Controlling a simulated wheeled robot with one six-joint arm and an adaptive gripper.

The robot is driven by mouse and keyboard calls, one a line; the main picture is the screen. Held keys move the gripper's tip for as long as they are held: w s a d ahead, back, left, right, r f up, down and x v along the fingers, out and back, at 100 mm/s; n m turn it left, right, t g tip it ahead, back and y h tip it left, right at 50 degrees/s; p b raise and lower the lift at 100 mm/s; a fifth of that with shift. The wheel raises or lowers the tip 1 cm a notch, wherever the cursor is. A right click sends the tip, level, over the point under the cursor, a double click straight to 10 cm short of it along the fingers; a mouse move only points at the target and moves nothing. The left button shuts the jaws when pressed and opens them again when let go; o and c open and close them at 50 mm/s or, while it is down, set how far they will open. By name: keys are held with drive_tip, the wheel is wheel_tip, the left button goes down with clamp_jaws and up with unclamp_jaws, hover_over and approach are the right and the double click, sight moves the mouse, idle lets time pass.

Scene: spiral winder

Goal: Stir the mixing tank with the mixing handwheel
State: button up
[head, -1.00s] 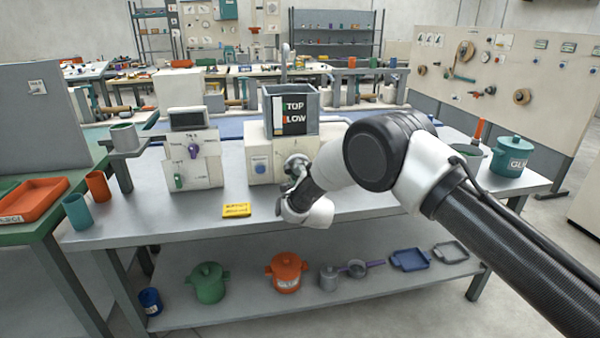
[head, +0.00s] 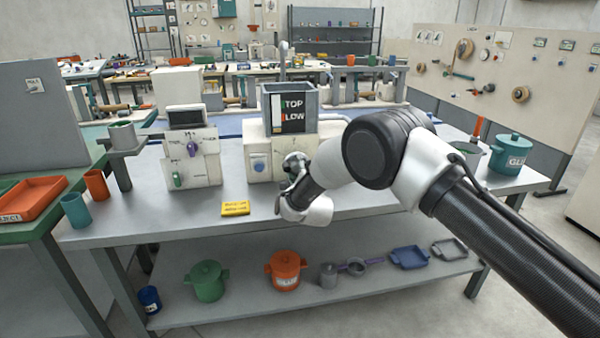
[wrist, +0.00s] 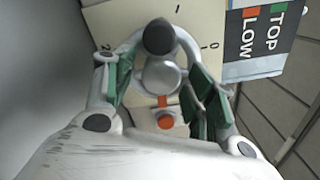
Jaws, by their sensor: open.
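The mixing handwheel (wrist: 182,74) shows close up in the wrist view as a grey wheel with a round hub and a dark knob at its upper rim. The green-padded fingers of my gripper (wrist: 160,86) are spread, one at the left and one at the right of the wheel, with the hub between them. I cannot tell whether the pads touch the rim. The mixing tank (head: 271,105) is a grey open box with a TOP/LOW label, on a cream housing (head: 259,147). In the head view my arm hides much of the wheel area.
A control box (head: 205,172) with purple and green knobs stands left of the housing. A yellow block (head: 235,208) lies near the front table edge. A teal pot (head: 510,155) is at the right. Below the wheel, the wrist view shows a red button (wrist: 166,122).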

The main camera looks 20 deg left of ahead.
drive_tip(key=v, duration=1.2)
idle(0.4)
